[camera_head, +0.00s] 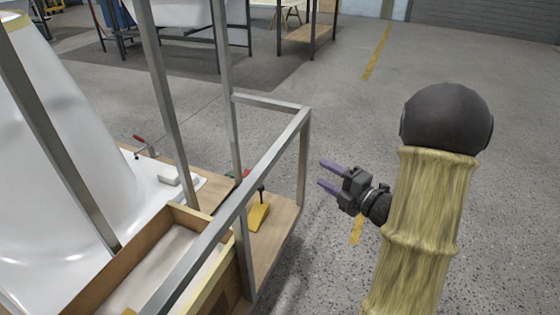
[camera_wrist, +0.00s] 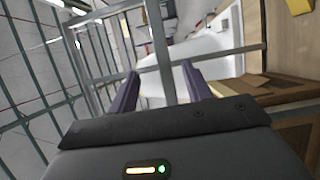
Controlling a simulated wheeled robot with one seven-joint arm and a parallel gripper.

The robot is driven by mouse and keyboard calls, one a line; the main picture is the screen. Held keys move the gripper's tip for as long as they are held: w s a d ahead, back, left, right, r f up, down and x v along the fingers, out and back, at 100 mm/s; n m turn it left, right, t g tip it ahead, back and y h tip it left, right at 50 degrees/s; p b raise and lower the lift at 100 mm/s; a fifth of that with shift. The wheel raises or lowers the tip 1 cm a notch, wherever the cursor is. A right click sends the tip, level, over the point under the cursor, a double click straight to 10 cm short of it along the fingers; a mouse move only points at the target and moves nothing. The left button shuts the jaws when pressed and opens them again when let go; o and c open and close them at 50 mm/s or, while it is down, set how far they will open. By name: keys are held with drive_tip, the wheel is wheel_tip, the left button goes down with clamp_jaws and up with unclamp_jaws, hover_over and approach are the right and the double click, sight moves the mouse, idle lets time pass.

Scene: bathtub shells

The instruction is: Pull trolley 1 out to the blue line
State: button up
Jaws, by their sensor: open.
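A grey metal-framed trolley (camera_head: 271,163) stands at the left in the head view. It carries a white bathtub shell (camera_head: 60,150) and a wooden deck (camera_head: 268,250). No number shows on it, so I cannot tell whether it is trolley 1. My gripper (camera_head: 321,173) is open and empty, just right of the frame's end posts, its purple fingers pointing left towards them. In the wrist view, metal bars (camera_wrist: 220,53) and the white shell (camera_wrist: 207,48) show beyond the fingertips. The fingers look apart from the bars. No blue line shows on the floor.
An open wooden box (camera_head: 110,275) and a yellow block (camera_head: 258,217) sit on the deck. Yellow floor dashes (camera_head: 376,53) run to the right. Another framed stand (camera_head: 310,30) is at the back. The concrete floor (camera_head: 520,150) on the right is clear.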

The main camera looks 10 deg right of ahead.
sight(284, 149)
drive_tip(key=shift+w, duration=0.1)
idle(0.3)
drive_tip(key=b+x, duration=0.4)
drive_tip(key=x, duration=1.3)
drive_tip(key=shift+a+r, duration=0.1)
drive_tip(key=shift+a, duration=0.1)
clamp_jaws()
drive_tip(key=shift+d, duration=0.1)
